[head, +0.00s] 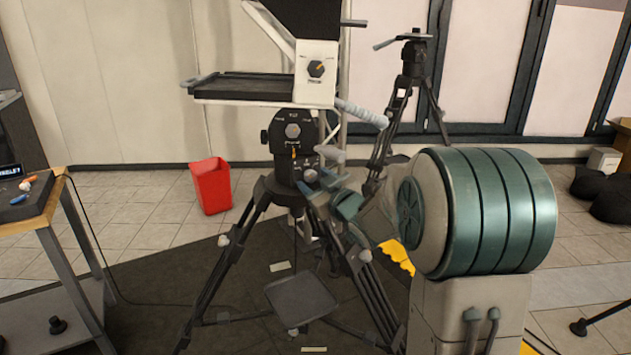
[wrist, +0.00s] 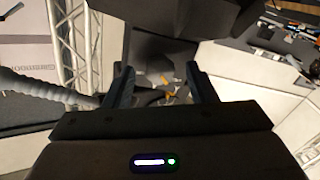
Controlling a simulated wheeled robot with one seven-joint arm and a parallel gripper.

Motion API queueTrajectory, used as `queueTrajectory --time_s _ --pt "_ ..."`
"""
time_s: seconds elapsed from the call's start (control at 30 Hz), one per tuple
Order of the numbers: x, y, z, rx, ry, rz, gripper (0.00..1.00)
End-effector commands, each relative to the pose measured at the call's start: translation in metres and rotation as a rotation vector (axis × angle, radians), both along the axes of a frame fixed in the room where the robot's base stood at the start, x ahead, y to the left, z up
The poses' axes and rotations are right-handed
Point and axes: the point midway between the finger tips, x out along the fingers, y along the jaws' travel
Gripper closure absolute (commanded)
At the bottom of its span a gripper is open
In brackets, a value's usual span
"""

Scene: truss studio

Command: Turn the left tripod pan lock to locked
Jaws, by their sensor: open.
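The left tripod (head: 263,205) stands upright on the dark mat, its black head (head: 284,139) carrying a lettered face with a grey knob (head: 292,131) and an orange mark below it. A smaller grey knob (head: 310,176) sits lower, close to my gripper; I cannot tell for sure that it is the pan lock, nor its setting. My gripper (head: 322,184) reaches in from the right at the base of the tripod head. In the wrist view my gripper (wrist: 160,85) is open, with small orange marks and dark parts beyond the gap between its fingers. Contact cannot be told.
A red bin (head: 210,186) stands behind left. A workbench (head: 40,205) is at far left. A second tripod (head: 413,70) stands behind right. Floor around the bin is clear.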

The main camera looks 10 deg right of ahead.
Motion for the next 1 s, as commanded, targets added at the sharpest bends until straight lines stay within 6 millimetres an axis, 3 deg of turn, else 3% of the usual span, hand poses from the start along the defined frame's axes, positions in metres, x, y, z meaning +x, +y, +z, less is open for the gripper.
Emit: queueTrajectory --time_s 0.37,0.5,0.53,1.0 --pt "0.0050 0.0020 0.0001 0.000 0.000 0.000 0.52" --pt "0.0049 0.0018 0.0000 0.000 0.000 0.000 0.90" --pt "0.0049 0.0018 0.0000 0.000 0.000 0.000 0.94" --pt "0.0047 0.0014 0.0003 0.090 0.030 0.000 0.93"
